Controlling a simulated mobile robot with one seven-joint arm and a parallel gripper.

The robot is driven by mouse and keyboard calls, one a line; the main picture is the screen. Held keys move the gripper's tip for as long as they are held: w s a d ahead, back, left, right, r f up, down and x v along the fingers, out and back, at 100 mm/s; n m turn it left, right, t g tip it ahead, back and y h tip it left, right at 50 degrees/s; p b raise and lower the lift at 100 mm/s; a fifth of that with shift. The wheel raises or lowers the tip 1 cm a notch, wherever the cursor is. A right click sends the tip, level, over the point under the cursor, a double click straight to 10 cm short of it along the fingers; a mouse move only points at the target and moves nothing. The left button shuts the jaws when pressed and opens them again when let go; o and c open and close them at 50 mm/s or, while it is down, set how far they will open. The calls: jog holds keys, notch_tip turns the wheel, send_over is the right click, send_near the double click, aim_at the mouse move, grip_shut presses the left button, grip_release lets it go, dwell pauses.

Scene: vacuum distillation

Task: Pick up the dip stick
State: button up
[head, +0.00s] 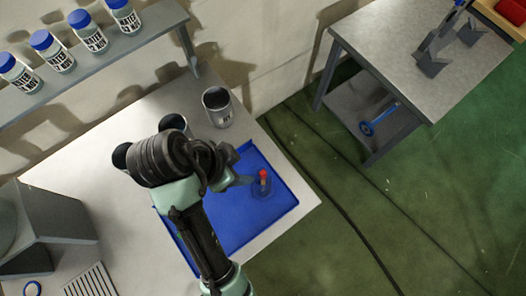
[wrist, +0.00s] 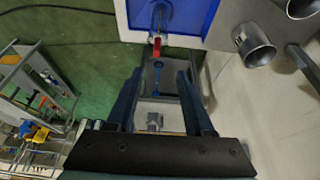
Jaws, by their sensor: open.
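A small upright stick with a red top, which I take to be the dip stick (head: 263,177), stands in a round, bluish clear vessel (head: 260,190) on the blue tray (head: 236,226). In the wrist view the red part of the dip stick (wrist: 157,46) shows at the upper middle, above and between my fingers. My gripper (wrist: 158,76) is open, with nothing between its fingers. In the head view my gripper (head: 243,181) is just left of the dip stick, partly hidden by my own wrist. I cannot tell the exact gap.
A metal cup (head: 217,108) stands behind the tray, with another partly hidden beside my wrist. A shelf (head: 110,55) with several blue-capped bottles is at the upper left. A grey box (head: 50,220) is at the left. A metal cart (head: 400,60) stands apart on the right.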

jog(key=b, duration=0.4)
send_over(262, 173)
jog(key=s+a, duration=0.1)
jog(key=a, duration=0.2)
notch_tip(262, 173, down, 6)
jog(key=shift+d+f+p, duration=0.4)
jog(key=shift+d+f, duration=0.05)
jog(key=shift+d, duration=0.1)
jog(key=p+x, duration=0.1)
jog(key=x, duration=0.2)
jog(key=shift+s+d+f, duration=0.1)
jog(key=shift+d+f, duration=0.05)
jog(key=shift+d, duration=0.15)
jog(key=shift+d+f, duration=0.1)
jog(key=shift+f, duration=0.35)
grip_shut()
